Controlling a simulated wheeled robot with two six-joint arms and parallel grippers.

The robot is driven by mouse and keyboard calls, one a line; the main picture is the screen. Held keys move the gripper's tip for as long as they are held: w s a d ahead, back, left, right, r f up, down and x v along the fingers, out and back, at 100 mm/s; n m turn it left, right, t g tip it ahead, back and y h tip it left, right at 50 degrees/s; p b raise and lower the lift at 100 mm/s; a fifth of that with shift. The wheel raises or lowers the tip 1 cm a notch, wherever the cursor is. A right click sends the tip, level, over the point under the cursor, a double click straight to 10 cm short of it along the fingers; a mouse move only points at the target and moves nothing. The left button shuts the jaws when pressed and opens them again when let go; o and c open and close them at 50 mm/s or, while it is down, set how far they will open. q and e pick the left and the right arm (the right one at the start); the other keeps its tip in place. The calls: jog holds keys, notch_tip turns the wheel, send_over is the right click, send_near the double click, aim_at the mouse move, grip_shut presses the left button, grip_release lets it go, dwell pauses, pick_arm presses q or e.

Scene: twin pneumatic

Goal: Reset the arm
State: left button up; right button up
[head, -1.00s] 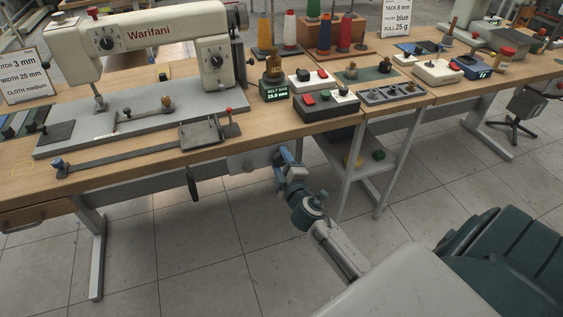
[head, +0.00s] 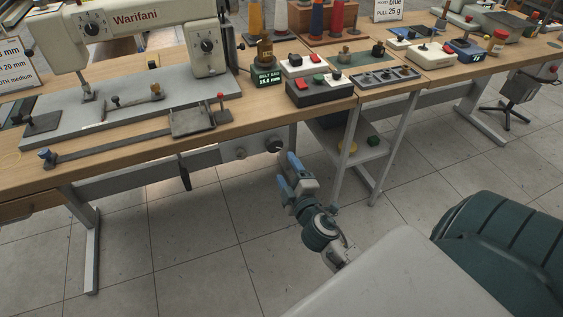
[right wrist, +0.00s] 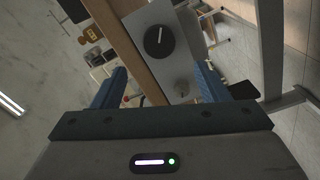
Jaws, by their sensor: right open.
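My right gripper (head: 287,173) is open and empty in the head view. Its blue fingers point up toward the workbench's front edge, out over the floor. A grey panel (head: 256,147) hangs under the bench edge and carries a dark round knob (head: 274,146). The gripper is just below the knob and apart from it. In the right wrist view the blue fingers stand wide apart (right wrist: 160,82), with the grey panel (right wrist: 178,67) and its black knob (right wrist: 159,41), marked with a white line, beyond them. My left gripper is not in view.
Bench legs (head: 346,150) and a lower shelf (head: 352,148) stand right of the gripper. The floor in front is open.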

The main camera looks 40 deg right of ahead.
jog(key=shift+s+a, duration=0.1)
jog(key=shift+s, duration=0.45)
